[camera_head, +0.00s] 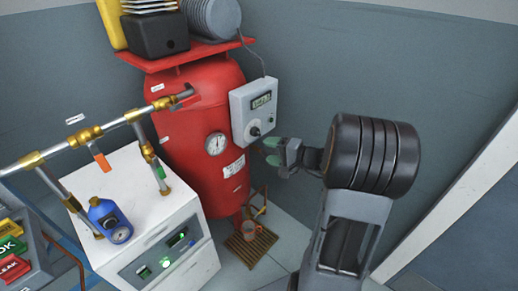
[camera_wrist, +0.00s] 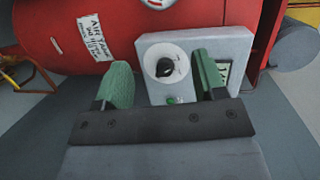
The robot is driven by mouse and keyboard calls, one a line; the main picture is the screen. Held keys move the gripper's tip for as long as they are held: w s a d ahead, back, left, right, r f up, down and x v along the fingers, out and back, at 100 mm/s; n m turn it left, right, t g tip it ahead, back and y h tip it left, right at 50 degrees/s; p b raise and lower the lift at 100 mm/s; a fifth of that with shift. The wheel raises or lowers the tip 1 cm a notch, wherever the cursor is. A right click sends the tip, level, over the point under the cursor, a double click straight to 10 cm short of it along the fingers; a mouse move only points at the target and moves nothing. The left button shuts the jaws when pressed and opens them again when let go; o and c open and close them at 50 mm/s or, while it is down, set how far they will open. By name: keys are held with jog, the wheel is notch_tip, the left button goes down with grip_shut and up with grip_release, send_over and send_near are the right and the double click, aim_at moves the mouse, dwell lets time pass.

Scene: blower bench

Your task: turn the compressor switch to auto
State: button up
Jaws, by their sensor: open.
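The compressor switch is a black knob (camera_head: 254,131) on a round white dial, low on the front of a grey control box (camera_head: 239,120). In the wrist view the knob (camera_wrist: 165,67) lies ahead of my gripper (camera_wrist: 161,74), between the two green fingers in the picture. The dial lettering is too small to read, so I cannot tell its setting. In the head view my gripper (camera_head: 270,151) is open and empty, just right of and below the knob, with a gap between them.
The box sits against a red air tank (camera_head: 190,135) with a gauge (camera_head: 215,144). A white cabinet (camera_head: 140,195) with brass piping (camera_head: 100,130) stands left. Wall space right of the box is clear.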

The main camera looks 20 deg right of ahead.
aim_at(259, 134)
jog(key=w+d+f+m+t+h+b, duration=0.2)
jog(key=d+f+t, duration=0.15)
jog(key=d, duration=0.35)
jog(key=shift+m+h, duration=0.3)
jog(key=x, duration=1.3)
jog(key=shift+a+r, duration=0.1)
jog(key=shift+r, duration=0.3)
jog(key=shift+c, duration=0.3)
jog(key=c, duration=0.9)
jog(key=shift+o, duration=0.2)
